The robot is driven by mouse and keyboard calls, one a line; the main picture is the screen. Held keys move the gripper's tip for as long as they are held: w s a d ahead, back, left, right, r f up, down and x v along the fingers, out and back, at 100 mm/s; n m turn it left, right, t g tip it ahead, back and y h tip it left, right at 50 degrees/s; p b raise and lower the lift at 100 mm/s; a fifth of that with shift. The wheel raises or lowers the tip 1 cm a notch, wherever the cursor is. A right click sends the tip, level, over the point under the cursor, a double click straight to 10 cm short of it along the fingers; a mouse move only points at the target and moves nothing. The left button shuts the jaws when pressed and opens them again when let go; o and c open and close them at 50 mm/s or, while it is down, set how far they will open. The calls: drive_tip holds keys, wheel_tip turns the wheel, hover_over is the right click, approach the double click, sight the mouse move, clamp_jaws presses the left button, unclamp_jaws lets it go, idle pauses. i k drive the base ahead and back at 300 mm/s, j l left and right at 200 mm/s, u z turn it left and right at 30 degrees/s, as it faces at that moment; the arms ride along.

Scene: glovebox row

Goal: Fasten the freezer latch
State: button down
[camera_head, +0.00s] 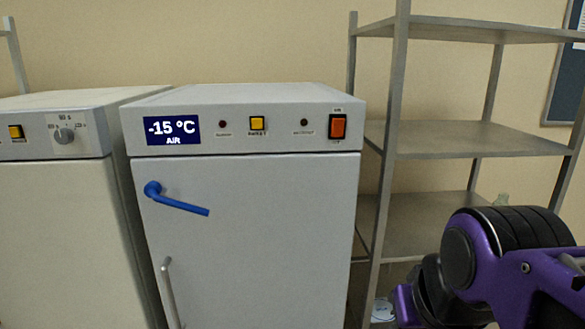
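The freezer (250,240) stands in the middle, a light grey cabinet with its door flush against the front. Its display (172,130) reads -15 °C and "Air". The blue latch lever (180,205) sits at the door's upper left. Its pivot is at the left and the lever slants slightly down to the right. A grey vertical door handle (169,290) is below it, cut off by the lower edge. My purple and black arm shows at the lower right, well apart from the latch. My gripper's fingertips cannot be made out.
A second grey cabinet (55,230) with a knob stands close on the left. A metal shelf rack (470,140) stands to the right, behind my arm. A yellow button (257,123) and an orange switch (338,127) are on the freezer's panel. The space before the door looks clear.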

sight(152, 190)
drive_tip(key=k+u, duration=0.2)
drive_tip(key=u, duration=0.95)
drive_tip(key=i+l+z, duration=0.2)
drive_tip(key=i+l, duration=0.15)
drive_tip(key=i, duration=0.15)
